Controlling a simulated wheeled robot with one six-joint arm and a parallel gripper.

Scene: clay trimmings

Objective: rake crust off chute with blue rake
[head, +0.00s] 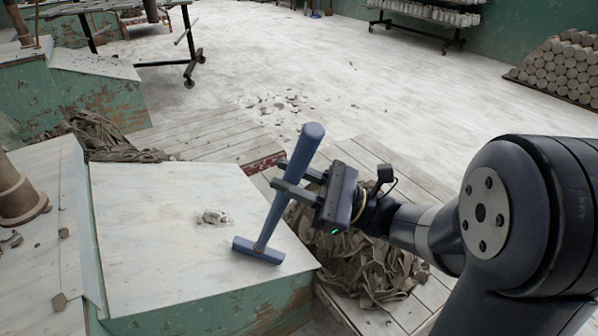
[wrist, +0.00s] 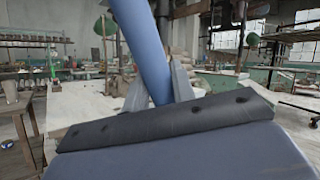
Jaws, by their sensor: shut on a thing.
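The blue rake (head: 273,205) is in my gripper (head: 283,174), which is shut on its handle. The rake leans, its top end up and to the right, and its crosswise head (head: 258,251) is low over the near right part of the pale chute (head: 140,225). I cannot tell whether the head touches the surface. A small patch of grey-brown crust (head: 213,217) lies on the chute, to the left of the rake and apart from its head. In the wrist view the blue handle (wrist: 143,50) passes between the fingers; the rake's head is hidden there.
A heap of clay trimmings (head: 365,262) lies on the boards right of the chute, under my arm. Another heap (head: 100,137) lies behind it. A brown post (head: 18,192) stands at the left edge. Crumbs are scattered on the floor (head: 275,103) beyond.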

